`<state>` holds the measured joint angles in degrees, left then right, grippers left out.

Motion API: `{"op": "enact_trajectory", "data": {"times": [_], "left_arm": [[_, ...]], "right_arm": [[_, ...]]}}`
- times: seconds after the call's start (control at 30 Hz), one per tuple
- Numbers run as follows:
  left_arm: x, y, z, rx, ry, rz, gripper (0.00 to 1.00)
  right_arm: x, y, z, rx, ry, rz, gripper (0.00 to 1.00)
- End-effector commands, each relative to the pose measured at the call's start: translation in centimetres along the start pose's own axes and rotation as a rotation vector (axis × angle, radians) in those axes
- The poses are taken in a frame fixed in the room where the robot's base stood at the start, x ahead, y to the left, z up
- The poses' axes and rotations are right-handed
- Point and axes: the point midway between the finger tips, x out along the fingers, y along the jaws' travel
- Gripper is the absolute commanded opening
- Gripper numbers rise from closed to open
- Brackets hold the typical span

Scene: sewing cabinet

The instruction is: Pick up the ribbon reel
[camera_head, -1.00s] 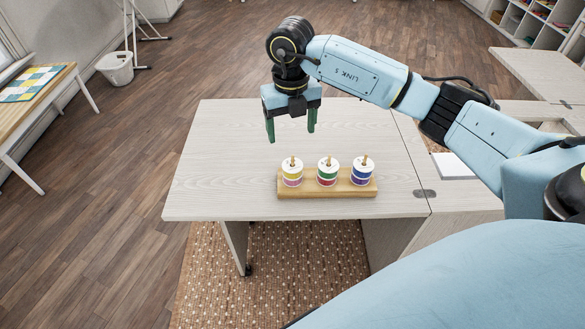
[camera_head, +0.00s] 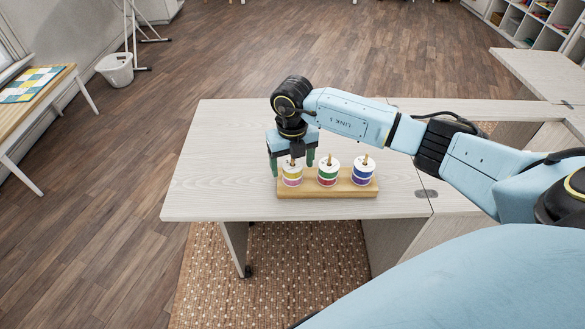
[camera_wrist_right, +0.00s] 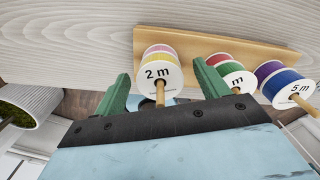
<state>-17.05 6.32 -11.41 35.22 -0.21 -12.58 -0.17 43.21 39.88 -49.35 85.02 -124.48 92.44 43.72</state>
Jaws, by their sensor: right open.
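Three ribbon reels stand upright on pegs of a wooden holder (camera_head: 327,191) on the table. The left reel is yellow and pink (camera_head: 292,180), the middle one green and red (camera_head: 327,177), the right one blue and purple (camera_head: 362,177). In the right wrist view the left reel (camera_wrist_right: 157,72) reads "2 m" and the right reel (camera_wrist_right: 290,88) reads "5 m". My right gripper (camera_head: 291,169) is open, its green fingers on either side of the left reel. The right finger is in the gap beside the middle reel (camera_wrist_right: 236,76). Whether the fingers touch a reel is unclear. My left gripper is not in view.
The pale table (camera_head: 225,165) is clear left of the holder and behind it. The middle reel stands close to my right finger. A patterned rug (camera_head: 300,265) lies under the table.

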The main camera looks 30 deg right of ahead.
Motion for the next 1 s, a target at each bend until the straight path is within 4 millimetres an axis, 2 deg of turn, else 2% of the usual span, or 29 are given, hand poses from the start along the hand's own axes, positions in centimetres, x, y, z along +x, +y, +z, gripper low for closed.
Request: {"op": "enact_trajectory", "data": {"times": [0.13, 0.5, 0.77, 0.87, 1.0], "left_arm": [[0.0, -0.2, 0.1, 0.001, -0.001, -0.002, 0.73], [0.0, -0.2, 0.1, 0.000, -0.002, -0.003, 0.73], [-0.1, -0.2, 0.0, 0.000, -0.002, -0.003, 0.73], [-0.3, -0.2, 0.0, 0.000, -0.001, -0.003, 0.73], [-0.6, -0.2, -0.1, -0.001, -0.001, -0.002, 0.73]], "right_arm": [[-0.1, 0.0, 0.0, -0.001, -0.001, 0.001, 0.72], [-0.1, 0.0, 0.0, -0.001, -0.001, 0.001, 0.26], [-0.5, 0.0, 0.1, -0.001, -0.002, 0.001, 0.26], [-1.8, 0.1, 0.1, -0.002, -0.004, 0.003, 0.26], [-4.7, 0.0, 0.1, -0.001, -0.005, 0.001, 0.26]]}}
